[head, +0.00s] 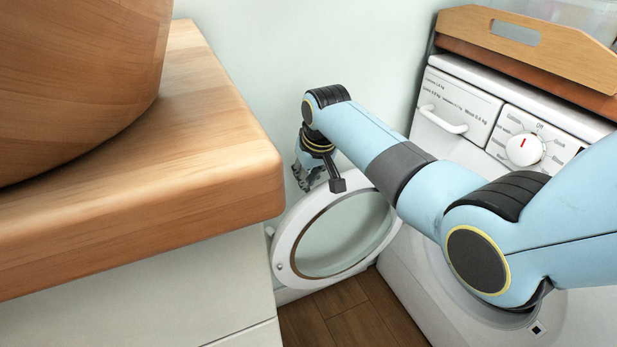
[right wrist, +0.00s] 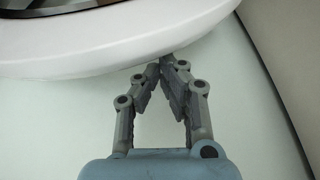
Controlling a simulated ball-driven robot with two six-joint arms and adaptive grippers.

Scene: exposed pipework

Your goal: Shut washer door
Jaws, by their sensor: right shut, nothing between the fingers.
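The washer door (head: 290,247) is a round white ring with a clear glass middle. In the head view it stands wide open, swung out to the left of the white washer (head: 420,275). My right gripper (head: 306,181) is behind the upper left of the door rim, between the door and the pale wall. In the right wrist view my right gripper (right wrist: 168,62) is shut and empty. Its fingertips are at the edge of the white door rim (right wrist: 110,48); I cannot tell whether they touch. My right arm covers part of the washer front. My left gripper is not in view.
A wooden counter (head: 150,190) with a large wooden bowl (head: 75,75) stands at the left, close to the door. A wooden tray (head: 535,45) lies on top of the washer. The washer has a dial (head: 524,149) and a drawer handle (head: 442,120).

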